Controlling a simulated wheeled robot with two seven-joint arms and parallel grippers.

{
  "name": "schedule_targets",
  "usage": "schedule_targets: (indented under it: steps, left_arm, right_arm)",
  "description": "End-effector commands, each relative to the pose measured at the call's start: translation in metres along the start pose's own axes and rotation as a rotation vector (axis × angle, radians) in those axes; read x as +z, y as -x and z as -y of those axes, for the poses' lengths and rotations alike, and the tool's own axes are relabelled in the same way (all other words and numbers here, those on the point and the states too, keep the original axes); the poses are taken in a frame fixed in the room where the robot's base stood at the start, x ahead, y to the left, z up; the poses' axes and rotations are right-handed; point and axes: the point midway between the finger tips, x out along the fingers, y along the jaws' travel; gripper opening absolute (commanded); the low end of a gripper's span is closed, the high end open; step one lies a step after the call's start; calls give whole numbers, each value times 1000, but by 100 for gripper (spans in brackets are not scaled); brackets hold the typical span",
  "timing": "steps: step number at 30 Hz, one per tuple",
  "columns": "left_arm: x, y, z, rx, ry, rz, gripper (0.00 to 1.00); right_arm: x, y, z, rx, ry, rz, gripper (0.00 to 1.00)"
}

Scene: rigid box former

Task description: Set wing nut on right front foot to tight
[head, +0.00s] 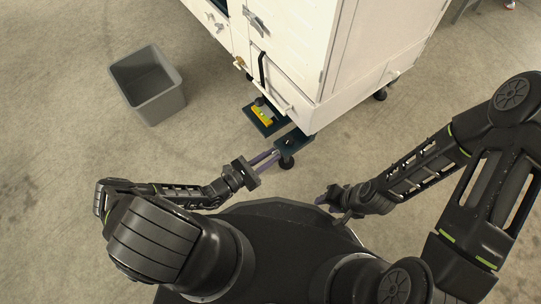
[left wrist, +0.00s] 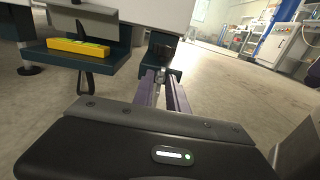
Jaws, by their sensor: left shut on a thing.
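The right front foot (head: 286,162) is a dark round pad under a dark teal bracket (head: 293,139) at the white machine's near corner. My left gripper (head: 275,154) reaches to this foot, with its purple fingers close together at the bracket. In the left wrist view, my left gripper (left wrist: 160,80) is shut on a small metallic part at the foot, which I take to be the wing nut (left wrist: 159,76). The fingers hide most of it, so its angle cannot be told. My right gripper (head: 332,196) is low at the right, away from the foot; its opening is unclear.
The white machine (head: 290,60) stands on feet and casters. A yellow level (head: 262,115) lies on a dark shelf (head: 258,126) left of the foot. A grey bin (head: 150,88) stands at the left. The floor between bin and foot is clear.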

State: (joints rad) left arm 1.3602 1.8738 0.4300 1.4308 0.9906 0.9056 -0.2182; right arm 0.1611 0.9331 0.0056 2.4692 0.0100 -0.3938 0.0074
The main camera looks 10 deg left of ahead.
Motion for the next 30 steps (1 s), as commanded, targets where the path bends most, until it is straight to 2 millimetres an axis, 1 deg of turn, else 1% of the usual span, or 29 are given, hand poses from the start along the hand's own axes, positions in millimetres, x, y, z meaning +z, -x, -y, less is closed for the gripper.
schedule_targets:
  steps: [8,9,12,19,23,26,30]
  left_arm:
    - [-1,1,-1,1,-1,-2,0]
    - [-1,1,-1,1,-1,-2,21]
    - [-1,1,-1,1,0,-2,27]
    - [0,1,0,0,1,-1,27]
    - [0,7,0,0,0,-1,27]
    - [1,19,-1,1,0,-2,27]
    - [1,43,-2,2,-1,-4,27]
  right_arm:
    - [0,0,0,0,0,0,36]
    - [0,0,0,0,0,0,36]
    - [0,0,0,0,0,0,36]
    - [0,0,0,0,0,0,36]
    - [0,2,1,0,0,1,36]
    - [0,6,2,0,0,2,36]
    - [0,11,4,0,1,4,36]
